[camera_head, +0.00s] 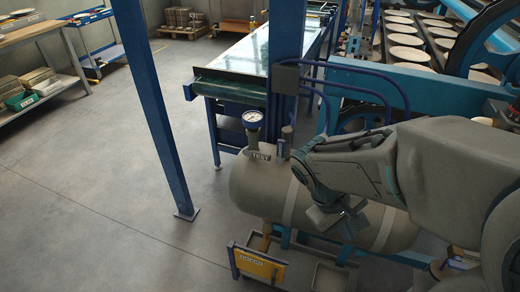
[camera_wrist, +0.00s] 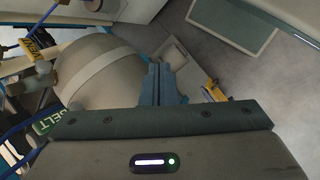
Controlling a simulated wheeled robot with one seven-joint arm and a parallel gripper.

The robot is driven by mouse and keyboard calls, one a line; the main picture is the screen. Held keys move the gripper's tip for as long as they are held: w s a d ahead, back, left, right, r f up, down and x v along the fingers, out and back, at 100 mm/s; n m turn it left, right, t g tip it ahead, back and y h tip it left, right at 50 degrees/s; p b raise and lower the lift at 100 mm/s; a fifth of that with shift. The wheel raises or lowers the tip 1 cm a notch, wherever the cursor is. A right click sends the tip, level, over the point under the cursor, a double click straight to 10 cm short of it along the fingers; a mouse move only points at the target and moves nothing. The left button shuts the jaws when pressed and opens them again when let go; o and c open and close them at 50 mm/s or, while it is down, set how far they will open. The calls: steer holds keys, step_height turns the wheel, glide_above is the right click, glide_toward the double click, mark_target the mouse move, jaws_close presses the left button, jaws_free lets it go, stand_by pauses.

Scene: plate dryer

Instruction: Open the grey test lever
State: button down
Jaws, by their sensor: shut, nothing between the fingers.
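A tag marked TEST (camera_head: 262,156) sits on top of the grey tank (camera_head: 255,188), below a round gauge (camera_head: 253,119). A short grey upright fitting (camera_head: 284,142) stands just right of the tag. I cannot tell if it is the test lever or how it is set. My gripper (camera_head: 324,222) is in front of the tank, lower and to the right of the tag. In the wrist view its fingers (camera_wrist: 164,72) are together and empty, with the tank (camera_wrist: 100,72) on their left. I cannot make out the test lever in the wrist view.
A yellow-fronted panel (camera_head: 260,265) stands low before the tank. A blue post (camera_head: 155,110) stands to the left, with clear floor (camera_head: 90,190) beyond. A yellow tag (camera_wrist: 32,48) and a green BELT tag (camera_wrist: 47,115) show in the wrist view. Blue pipes (camera_head: 365,85) run above the tank.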

steer(key=w+f+n+t+h+b, duration=0.1)
steer(key=w+f+n+h, duration=0.2)
steer(key=w+n+h, duration=0.25)
steer(key=n+t+y+b, duration=0.3)
steer(key=n+t+y, duration=0.1)
steer(key=n+t, duration=1.65)
glide_toward(259, 176)
step_height(259, 176, up, 4)
steer(key=shift+a+f+g, duration=0.2)
steer(key=shift+g, duration=0.25)
steer(key=x, duration=1)
steer(key=shift+s+d+p, duration=0.1)
steer(key=shift+p, duration=0.25)
steer(key=shift+n, duration=0.3)
steer(key=shift+d+r+n+p, duration=0.1)
steer(key=shift+r+n+p, duration=0.1)
steer(key=shift+n+p, duration=0.3)
